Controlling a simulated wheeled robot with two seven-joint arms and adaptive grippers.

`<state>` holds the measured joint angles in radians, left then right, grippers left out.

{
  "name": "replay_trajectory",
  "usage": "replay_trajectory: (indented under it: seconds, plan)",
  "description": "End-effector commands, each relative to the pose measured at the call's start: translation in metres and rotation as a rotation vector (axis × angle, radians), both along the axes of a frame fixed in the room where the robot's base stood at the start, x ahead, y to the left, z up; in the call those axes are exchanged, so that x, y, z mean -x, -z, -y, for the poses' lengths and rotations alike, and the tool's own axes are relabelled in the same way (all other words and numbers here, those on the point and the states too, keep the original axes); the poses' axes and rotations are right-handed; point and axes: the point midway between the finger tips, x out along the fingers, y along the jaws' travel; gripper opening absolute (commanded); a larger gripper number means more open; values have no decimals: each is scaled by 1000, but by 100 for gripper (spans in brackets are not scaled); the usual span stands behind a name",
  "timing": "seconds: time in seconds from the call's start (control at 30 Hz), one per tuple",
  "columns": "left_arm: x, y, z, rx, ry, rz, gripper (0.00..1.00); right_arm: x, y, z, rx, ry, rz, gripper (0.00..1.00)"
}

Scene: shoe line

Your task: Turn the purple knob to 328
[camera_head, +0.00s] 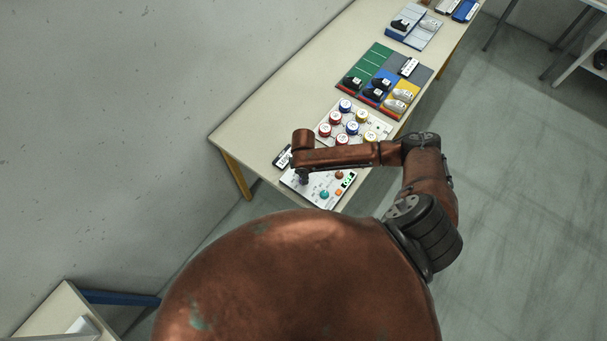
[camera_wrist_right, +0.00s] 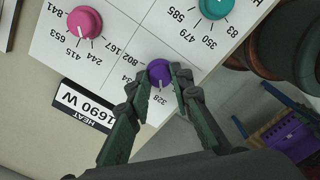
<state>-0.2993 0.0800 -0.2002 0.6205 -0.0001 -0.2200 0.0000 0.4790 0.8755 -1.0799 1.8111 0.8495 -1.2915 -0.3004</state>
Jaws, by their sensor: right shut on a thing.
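The purple knob (camera_wrist_right: 158,70) sits on the white control panel (camera_wrist_right: 125,45) in the right wrist view. Its white pointer mark faces the bottom of the picture, at or close to the printed 328. My right gripper (camera_wrist_right: 160,77) is shut on the knob, one dark green finger on each side. In the head view, my right arm reaches across the panel (camera_head: 312,197), with the gripper (camera_head: 303,178) at its left part; the purple knob is hidden there. My left gripper is not in view.
A pink knob (camera_wrist_right: 84,22) and a teal knob (camera_wrist_right: 214,8) are on the same panel. A plate reading 1690 W (camera_wrist_right: 86,107) lies beside it. Beyond my arm, the table (camera_head: 262,115) holds red, blue and yellow round pieces (camera_head: 345,105) and shoes on coloured mats (camera_head: 375,62).

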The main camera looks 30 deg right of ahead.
Motion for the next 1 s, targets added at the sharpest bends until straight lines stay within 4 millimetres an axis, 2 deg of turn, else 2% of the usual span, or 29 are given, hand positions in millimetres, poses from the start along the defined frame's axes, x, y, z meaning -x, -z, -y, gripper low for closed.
replay_trajectory:
  seconds: [0.5,0.53,0.8,1.0]
  plan:
    - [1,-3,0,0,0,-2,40,0,1,0,1,25,0,0]
    - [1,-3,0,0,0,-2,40,0,1,0,1,24,0,21]
    - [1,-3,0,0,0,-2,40,0,0,0,1,24,0,38]
    - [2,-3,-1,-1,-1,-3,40,0,0,0,0,24,0,38]
